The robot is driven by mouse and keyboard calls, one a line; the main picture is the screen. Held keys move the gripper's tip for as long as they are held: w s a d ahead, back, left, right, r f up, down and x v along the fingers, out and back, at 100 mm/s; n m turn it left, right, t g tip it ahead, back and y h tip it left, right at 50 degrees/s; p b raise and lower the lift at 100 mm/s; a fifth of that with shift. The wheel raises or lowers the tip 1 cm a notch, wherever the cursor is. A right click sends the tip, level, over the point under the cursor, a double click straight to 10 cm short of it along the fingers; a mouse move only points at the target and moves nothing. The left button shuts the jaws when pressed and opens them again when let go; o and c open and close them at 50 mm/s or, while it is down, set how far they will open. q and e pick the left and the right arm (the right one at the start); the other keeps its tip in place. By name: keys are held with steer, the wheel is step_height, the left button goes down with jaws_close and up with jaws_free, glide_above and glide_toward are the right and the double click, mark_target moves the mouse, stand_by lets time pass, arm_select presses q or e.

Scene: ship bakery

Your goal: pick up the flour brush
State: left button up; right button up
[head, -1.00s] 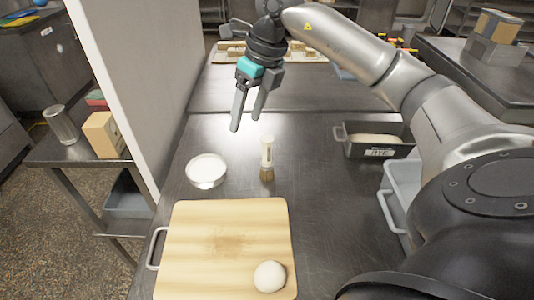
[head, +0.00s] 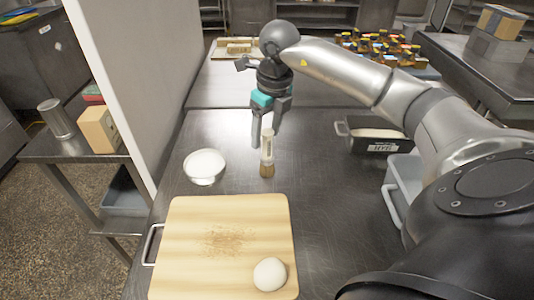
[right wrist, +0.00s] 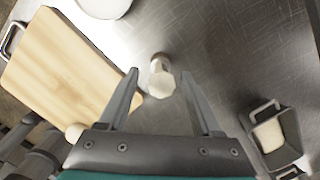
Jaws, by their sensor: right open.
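The flour brush (head: 267,158) stands upright on the steel table, pale handle up and brown bristles down. It is just beyond the cutting board and right of a white bowl. My right gripper (head: 265,134) points down, open, right at the top of the brush. In the right wrist view the brush (right wrist: 161,82) shows from above, between the two finger tips, with a gap on both sides. I cannot tell how far down the fingers reach along the handle. My left gripper is not in view.
The wooden cutting board (head: 190,262) bears a dough ball (head: 270,274) and a floury patch. The bowl of white powder (head: 204,167) is left of the brush. A dark loaf tin (head: 375,143) stands to the right. A pale partition (head: 120,70) bounds the left side.

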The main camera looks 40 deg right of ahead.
mark_target(266, 146)
steer(key=f, duration=0.4)
steer(key=shift+w+f+b, duration=0.25)
steer(key=shift+f+b, duration=0.15)
steer(key=shift+c, duration=0.3)
steer(key=shift+d+r, duration=0.1)
jaws_close()
